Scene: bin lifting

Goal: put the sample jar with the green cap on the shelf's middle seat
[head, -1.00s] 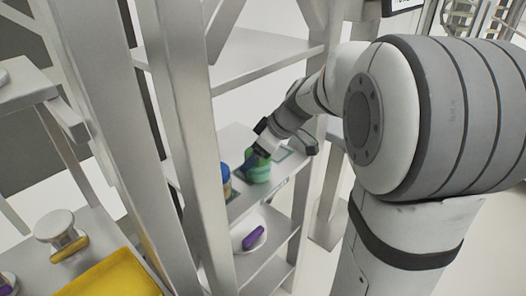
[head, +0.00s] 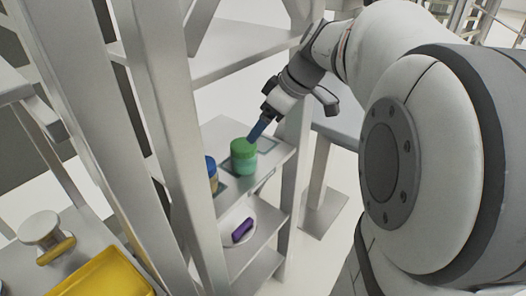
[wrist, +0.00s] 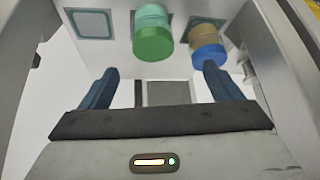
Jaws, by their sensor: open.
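The sample jar with the green cap (head: 243,157) stands upright on the shelf board (head: 222,128), on the middle of three marked seats. It also shows in the wrist view (wrist: 153,35), where the picture is upside down and the jar seems to hang. A jar with a blue cap (head: 211,173) stands on the seat to its left in the head view, partly behind the post. An empty marked seat (head: 267,145) lies to its right. My gripper (head: 255,133) is just above and beside the green cap; in the wrist view its two fingers (wrist: 160,72) are apart with nothing between them.
A lower shelf holds a white dish with a purple object (head: 242,230). Grey posts (head: 178,140) frame the shelf closely, and another board is above.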

